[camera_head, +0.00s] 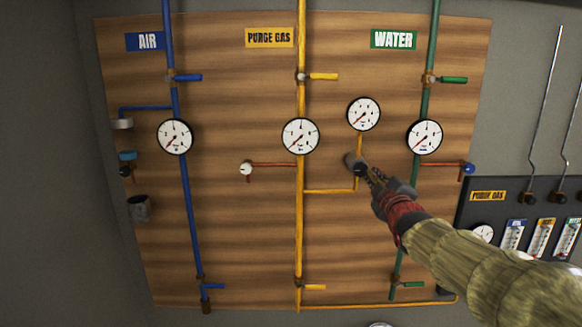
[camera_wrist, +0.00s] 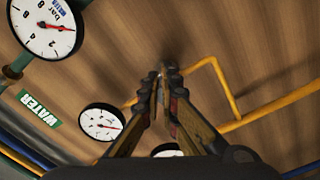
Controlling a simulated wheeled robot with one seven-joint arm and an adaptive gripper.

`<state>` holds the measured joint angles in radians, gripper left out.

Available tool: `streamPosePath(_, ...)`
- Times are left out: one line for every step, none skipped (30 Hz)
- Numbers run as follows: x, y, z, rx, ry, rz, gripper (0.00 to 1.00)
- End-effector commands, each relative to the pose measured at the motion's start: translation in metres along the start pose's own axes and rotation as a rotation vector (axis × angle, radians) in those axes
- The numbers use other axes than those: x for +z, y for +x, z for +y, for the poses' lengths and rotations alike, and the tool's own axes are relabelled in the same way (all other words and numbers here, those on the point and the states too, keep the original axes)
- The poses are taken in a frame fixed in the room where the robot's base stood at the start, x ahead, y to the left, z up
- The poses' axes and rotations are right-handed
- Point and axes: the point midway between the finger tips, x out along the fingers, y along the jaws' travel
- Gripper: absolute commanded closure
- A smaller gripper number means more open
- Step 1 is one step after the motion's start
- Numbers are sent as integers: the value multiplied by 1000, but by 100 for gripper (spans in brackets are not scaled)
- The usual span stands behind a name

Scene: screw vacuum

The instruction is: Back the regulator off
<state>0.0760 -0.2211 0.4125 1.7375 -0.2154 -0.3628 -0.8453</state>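The regulator (camera_head: 353,160) is a dark, rounded fitting on the yellow purge gas branch pipe, below a small round gauge (camera_head: 363,114). My gripper (camera_head: 371,176) reaches up to it from the lower right, its fingertips at or very near the regulator's dark knob. In the wrist view my gripper's two fingers (camera_wrist: 165,82) point at the wooden board with a narrow gap between their tips. The fingers largely hide the regulator there, so I cannot tell whether they grip the knob.
The wooden board (camera_head: 235,230) carries blue, yellow and green pipes with lever valves. The main purge gauge (camera_head: 300,136) is left of the regulator and the water gauge (camera_head: 424,136) is right. A dark flowmeter panel (camera_head: 475,212) stands at right, beside my arm.

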Motion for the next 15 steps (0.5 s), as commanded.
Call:
streamPosePath(-5, 0, 9, 16, 2, 9, 100)
streamPosePath(-5, 0, 9, 15, 2, 9, 100)
streamPosePath(-5, 0, 9, 15, 1, 9, 100)
streamPosePath(-4, 0, 10, 15, 1, 9, 100)
streamPosePath(-4, 0, 10, 15, 1, 9, 100)
streamPosePath(-3, 0, 10, 15, 1, 8, 100)
streamPosePath(-2, 0, 10, 15, 1, 8, 100)
streamPosePath(-1, 1, 11, 15, 1, 8, 100)
streamPosePath(1, 1, 11, 15, 1, 7, 100)
streamPosePath(2, 1, 11, 15, 1, 7, 100)
streamPosePath(3, 1, 12, 15, 1, 7, 100)
streamPosePath(4, 0, 12, 15, 1, 6, 100)
streamPosePath(4, 0, 12, 15, 1, 6, 100)
streamPosePath(4, -1, 12, 15, 1, 6, 100)
streamPosePath(5, -4, 12, 15, 1, 6, 100)
